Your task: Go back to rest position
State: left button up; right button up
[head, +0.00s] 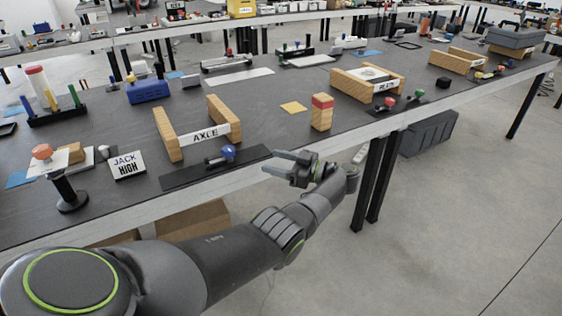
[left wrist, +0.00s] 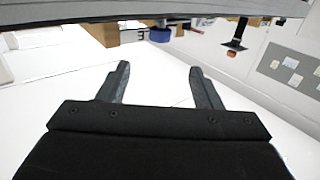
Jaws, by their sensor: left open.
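My left gripper (head: 283,163) is open and empty. In the head view it hangs in front of the near edge of the long dark table (head: 255,106), beside the black mat (head: 215,168). The table edge (left wrist: 150,13) crosses the top of that view. My left arm reaches across the lower head view. My right gripper is not in view.
The table holds an AXLE rack (head: 170,135), a PLATE rack (head: 342,85), a wooden block with a red top (head: 322,112) and a JACK HIGH sign (head: 127,165). A dark crate (head: 430,133) stands under the table. The floor at the lower right is clear.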

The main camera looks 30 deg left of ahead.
pick_arm(q)
jog(key=shift+a, duration=0.1)
dwell(0.3)
